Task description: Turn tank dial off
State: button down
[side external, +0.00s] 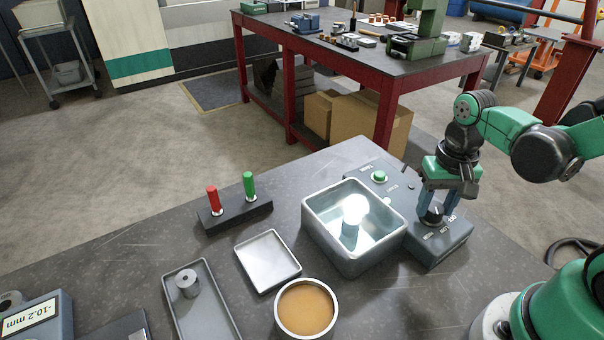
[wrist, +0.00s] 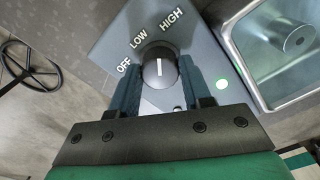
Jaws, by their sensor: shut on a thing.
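The dial (side external: 432,214) is a dark round knob on the grey control box (side external: 452,240) attached to the metal tank (side external: 375,258). In the wrist view the dial (wrist: 159,68) has a white line pointing straight up the picture, between the LOW and HIGH labels and away from OFF. My gripper (side external: 438,205) points down over the box, with one finger on each side of the dial, shut on it. The wrist view shows both fingers of my gripper (wrist: 161,88) flanking the knob. The lower part of the dial is partly hidden by the fingers.
A tan-filled round pot (side external: 306,308), an empty tray (side external: 268,260) and a red-and-green-handled rack (side external: 234,215) stand left.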

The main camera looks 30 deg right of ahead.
aim_at(435, 207)
jog(key=n, duration=0.4)
jog(key=shift+n, duration=0.4)
jog(key=n, duration=1)
jog(key=shift+n, duration=0.4)
jog(key=n, duration=0.4)
jog(key=shift+n, duration=0.3)
jog(key=shift+c, duration=1.9)
grip_release()
jog(key=shift+r, duration=2.8)
